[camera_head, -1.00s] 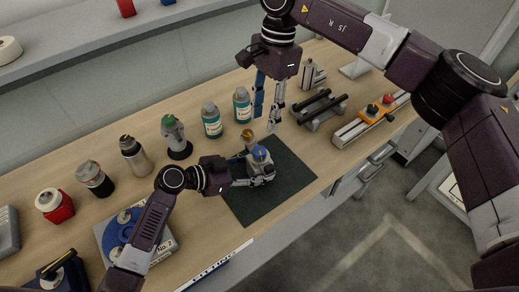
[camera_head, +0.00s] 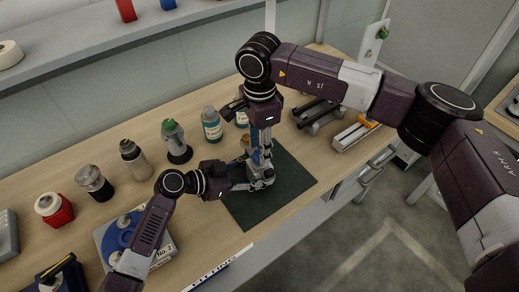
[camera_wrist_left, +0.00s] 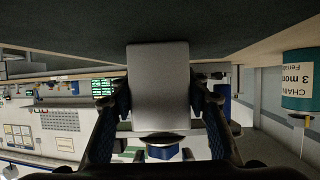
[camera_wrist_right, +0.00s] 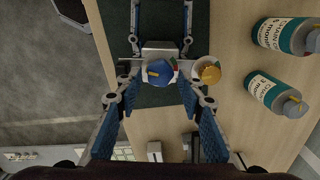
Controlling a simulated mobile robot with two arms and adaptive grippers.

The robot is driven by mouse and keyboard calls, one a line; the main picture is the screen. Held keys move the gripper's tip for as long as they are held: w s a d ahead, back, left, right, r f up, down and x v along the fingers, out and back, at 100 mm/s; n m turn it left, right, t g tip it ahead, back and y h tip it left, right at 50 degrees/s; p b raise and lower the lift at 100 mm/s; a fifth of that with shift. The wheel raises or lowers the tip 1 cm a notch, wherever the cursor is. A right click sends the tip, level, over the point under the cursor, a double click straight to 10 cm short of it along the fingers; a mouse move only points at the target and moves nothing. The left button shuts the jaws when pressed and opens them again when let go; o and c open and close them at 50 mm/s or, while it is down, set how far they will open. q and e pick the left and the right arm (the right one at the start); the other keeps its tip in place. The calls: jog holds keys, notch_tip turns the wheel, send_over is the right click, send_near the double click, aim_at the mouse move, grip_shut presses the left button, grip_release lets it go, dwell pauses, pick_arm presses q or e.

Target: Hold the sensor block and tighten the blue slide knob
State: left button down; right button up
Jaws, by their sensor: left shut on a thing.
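The sensor block is a grey block (camera_wrist_left: 158,85) between my left gripper's fingers (camera_wrist_left: 160,105). My left gripper is shut on it, low over the dark mat (camera_head: 262,212). The blue slide knob (camera_wrist_right: 159,72), with a yellow mark on top, sits at the block (camera_wrist_right: 158,46); its blue also shows in the left wrist view (camera_wrist_left: 163,152). My right gripper (camera_wrist_right: 156,78) points down over the knob, open, one finger on each side. I cannot tell whether the fingers touch it. In the head view my right gripper (camera_head: 261,172) hides the knob.
A gold knob (camera_wrist_right: 208,72) stands close beside the blue knob, near a right finger. Teal-labelled bottles (camera_head: 212,126) and a green-topped item (camera_head: 174,140) stand behind the mat. A blue reel box (camera_head: 120,235) lies left. The mat's front part is clear.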

jog(key=shift+f, duration=0.8)
jog(key=shift+c, duration=0.6)
jog(key=c, duration=0.8)
jog(key=shift+o, duration=0.2)
jog(key=shift+m, duration=0.4)
jog(key=shift+r+m, duration=0.1)
jog(key=shift+m, duration=2.4)
jog(key=o, duration=0.9)
